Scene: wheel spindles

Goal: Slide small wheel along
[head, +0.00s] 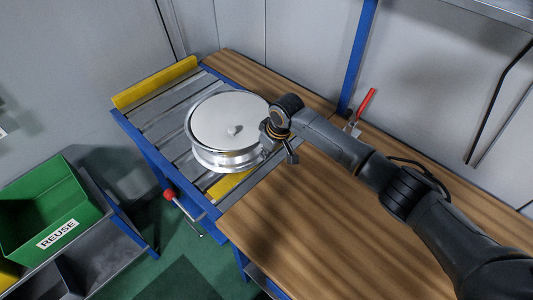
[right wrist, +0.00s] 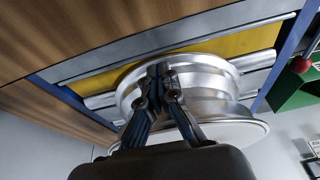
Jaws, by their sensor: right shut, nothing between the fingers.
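My right gripper (head: 268,150) is at the wheel's right side, shut and empty. In the right wrist view the gripper (right wrist: 158,75) has its closed fingertips against or very near the wheel's metal rim (right wrist: 215,85); I cannot tell if they touch. The arm hides part of the rim's right edge. My left gripper is not in view.
Yellow guards (head: 155,82) and a yellow strip (head: 230,184) border the conveyor. A red-knobbed lever (head: 169,194) sticks out at its front. A green REUSE bin (head: 45,210) stands at the left. A red-handled clamp (head: 366,103) is at the bench's back.

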